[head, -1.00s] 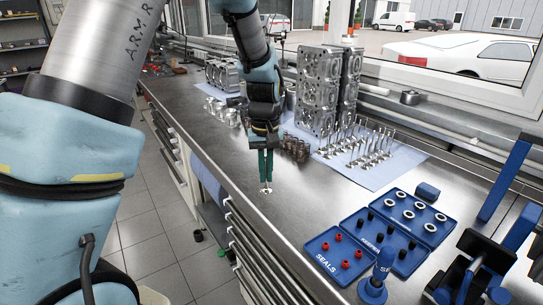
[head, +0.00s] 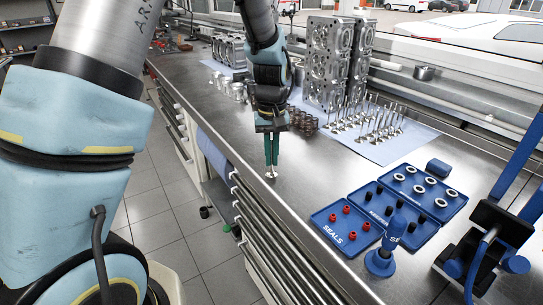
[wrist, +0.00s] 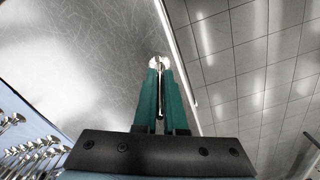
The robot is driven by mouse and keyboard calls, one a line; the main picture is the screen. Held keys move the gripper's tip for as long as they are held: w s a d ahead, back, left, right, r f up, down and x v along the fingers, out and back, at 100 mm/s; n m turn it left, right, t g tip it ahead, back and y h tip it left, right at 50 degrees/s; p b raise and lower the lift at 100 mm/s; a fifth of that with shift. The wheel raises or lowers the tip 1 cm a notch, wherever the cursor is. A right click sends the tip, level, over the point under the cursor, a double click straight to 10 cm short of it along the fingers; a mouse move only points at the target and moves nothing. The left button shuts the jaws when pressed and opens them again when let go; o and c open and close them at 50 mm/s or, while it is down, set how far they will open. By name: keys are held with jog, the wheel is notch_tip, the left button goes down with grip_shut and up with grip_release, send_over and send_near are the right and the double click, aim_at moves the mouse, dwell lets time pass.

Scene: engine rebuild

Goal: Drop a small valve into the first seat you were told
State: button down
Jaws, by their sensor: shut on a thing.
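My gripper (head: 271,160) is shut on a small valve (head: 271,174). Its green fingers point down in the head view, and the valve's round head shows just below the tips. In the wrist view the valve (wrist: 158,62) shows between and beyond the green fingertips. It is held over the front edge of the steel bench (head: 300,195). Two grey cylinder heads (head: 325,60) stand upright at the back of the bench, well behind the gripper. Their valve seats are too small to tell apart.
Several valves (head: 372,122) stand on a blue mat (head: 410,150) right of the gripper. Blue trays (head: 352,243) with seals and rings lie at the front right, beside a blue tool (head: 381,258). Springs (head: 304,122) stand behind the gripper. Bench between gripper and trays is clear.

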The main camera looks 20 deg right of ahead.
jog(key=shift+f+b, duration=0.3)
jog(key=shift+f, duration=0.3)
dwell(0.4)
jog(key=c, duration=0.9)
grip_release()
